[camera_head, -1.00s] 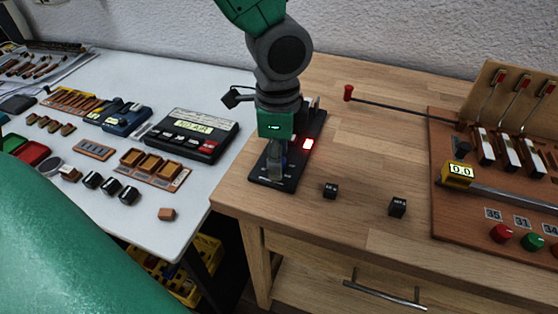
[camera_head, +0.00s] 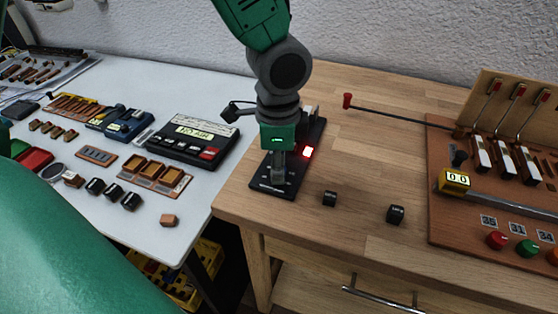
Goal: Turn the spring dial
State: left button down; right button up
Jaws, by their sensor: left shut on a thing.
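My right gripper is not in view.
Two small black blocks (camera_head: 329,199) (camera_head: 396,214) lie on the wooden bench (camera_head: 350,170) right of the device. A red-tipped rod (camera_head: 390,114) and a lever board (camera_head: 450,222) are further right. A white table (camera_head: 185,215) with trays and a meter stands left.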

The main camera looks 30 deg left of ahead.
pick_arm(q)
jog(key=n+p, duration=0.3)
jog(key=shift+r, duration=0.2)
jog(key=shift+w+f+n+p, duration=0.15)
jog(key=shift+n+p, duration=1.2)
jog(key=shift+n, duration=0.05)
jog(key=c, duration=1.3)
grip_release()
jog(key=shift+o, duration=0.2)
jog(key=shift+r, duration=0.35)
notch_tip(320, 180, up, 11)
